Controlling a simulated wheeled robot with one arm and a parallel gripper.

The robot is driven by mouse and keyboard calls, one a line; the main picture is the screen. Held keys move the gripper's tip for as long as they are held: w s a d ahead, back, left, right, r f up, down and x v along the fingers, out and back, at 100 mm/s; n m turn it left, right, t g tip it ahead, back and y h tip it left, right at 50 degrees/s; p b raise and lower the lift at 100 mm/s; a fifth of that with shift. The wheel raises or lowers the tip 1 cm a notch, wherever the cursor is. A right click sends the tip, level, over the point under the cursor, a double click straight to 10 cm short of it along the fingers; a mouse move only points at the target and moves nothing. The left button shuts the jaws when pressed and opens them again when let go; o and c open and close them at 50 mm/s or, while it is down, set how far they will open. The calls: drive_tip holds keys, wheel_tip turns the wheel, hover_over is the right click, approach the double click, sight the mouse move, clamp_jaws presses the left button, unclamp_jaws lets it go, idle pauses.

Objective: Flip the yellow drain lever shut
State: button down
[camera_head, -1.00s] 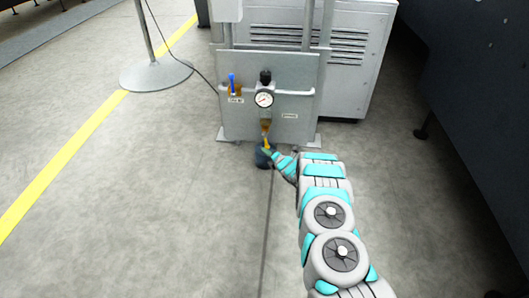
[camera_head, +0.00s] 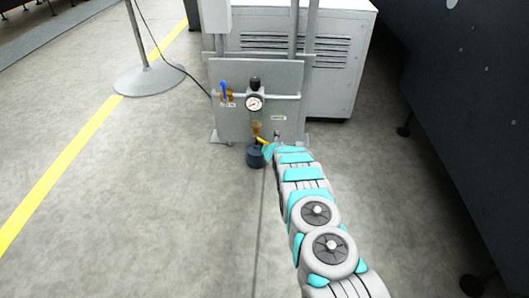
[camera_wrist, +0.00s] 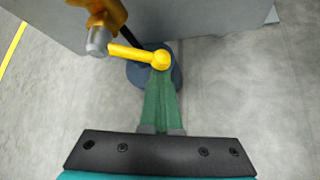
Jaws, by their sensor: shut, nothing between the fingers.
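The yellow drain lever (camera_wrist: 137,52) runs from the valve body at the upper left to a round yellow knob in the wrist view. It also shows small in the head view (camera_head: 262,141), below the amber filter bowl (camera_head: 256,127). My gripper (camera_wrist: 162,75) is shut and empty. Its green fingertips are at the lever's knob and appear to touch it, though I cannot be sure of contact. A dark round cup (camera_wrist: 177,75) on the floor lies below the knob, partly hidden by the fingers. In the head view the fingertips are hidden behind my arm.
The grey panel (camera_head: 225,122) holds the gauge (camera_head: 254,103) and a blue-handled valve (camera_head: 224,89). A grey louvred cabinet (camera_head: 335,85) stands behind it. A dark machine (camera_head: 465,110) fills the right side. A stanchion base (camera_head: 150,79) stands left; the floor between is clear.

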drive_tip(key=h, duration=0.1)
drive_tip(key=d+r+n+h, duration=0.1)
drive_tip(key=r+n+h, duration=0.1)
drive_tip(key=shift+d+r+h, duration=0.2)
drive_tip(key=shift+r+h, duration=0.05)
drive_tip(key=shift+h, duration=0.05)
idle(0.5)
drive_tip(key=shift+a, duration=0.15)
drive_tip(key=shift+a+r, duration=0.15)
drive_tip(key=shift+a, duration=0.55)
